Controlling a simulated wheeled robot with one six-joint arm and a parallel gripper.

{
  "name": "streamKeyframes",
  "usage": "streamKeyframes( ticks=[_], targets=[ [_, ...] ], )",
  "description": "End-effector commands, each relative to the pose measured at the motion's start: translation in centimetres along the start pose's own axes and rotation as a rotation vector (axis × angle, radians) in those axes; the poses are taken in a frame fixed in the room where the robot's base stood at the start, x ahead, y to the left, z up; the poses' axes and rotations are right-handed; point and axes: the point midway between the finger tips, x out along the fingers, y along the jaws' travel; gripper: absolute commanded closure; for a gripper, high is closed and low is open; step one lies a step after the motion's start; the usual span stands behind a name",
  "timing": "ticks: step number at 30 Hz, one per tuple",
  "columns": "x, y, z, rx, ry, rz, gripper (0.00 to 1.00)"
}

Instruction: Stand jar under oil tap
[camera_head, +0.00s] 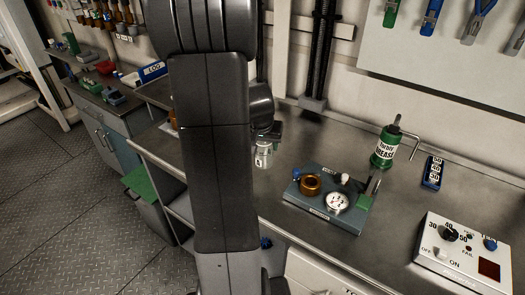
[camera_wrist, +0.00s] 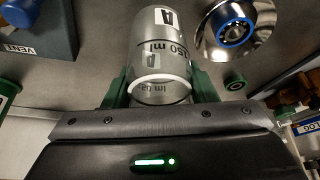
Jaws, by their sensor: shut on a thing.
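A clear jar (camera_wrist: 158,50) marked "A" and "150 ml" is between the green fingers of my gripper (camera_wrist: 160,88) in the wrist view. The gripper is shut on it. In the head view the jar (camera_head: 263,156) hangs below my gripper (camera_head: 266,138), left of a blue-grey block (camera_head: 322,223) with an amber cup, a dial gauge and a blue knob. My arm hides much of the middle of this view. I cannot make out for sure which part is the oil tap.
A shiny round fitting with a blue ring (camera_wrist: 232,30) shows beside the jar. A green grease bottle (camera_head: 386,148), a blue numbered block (camera_head: 432,173) and a white control box (camera_head: 464,252) stand on the metal bench to the right. Bare bench lies between them.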

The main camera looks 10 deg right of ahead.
Motion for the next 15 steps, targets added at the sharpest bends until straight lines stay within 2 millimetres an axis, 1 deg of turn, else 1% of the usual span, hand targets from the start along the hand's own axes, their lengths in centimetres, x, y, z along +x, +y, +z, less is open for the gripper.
streamKeyframes(
  ticks=[3, 6, 9, 15],
  targets=[
    [1.7, 0.0, 0.8, -0.001, -0.005, 0.001, 0.71],
    [2.7, 0.1, 1.2, -0.001, -0.004, 0.001, 0.71],
    [3.0, 0.0, 1.3, -0.001, -0.001, 0.000, 0.71],
    [3.0, 0.0, 1.3, 0.000, -0.001, 0.000, 0.71]
  ],
)
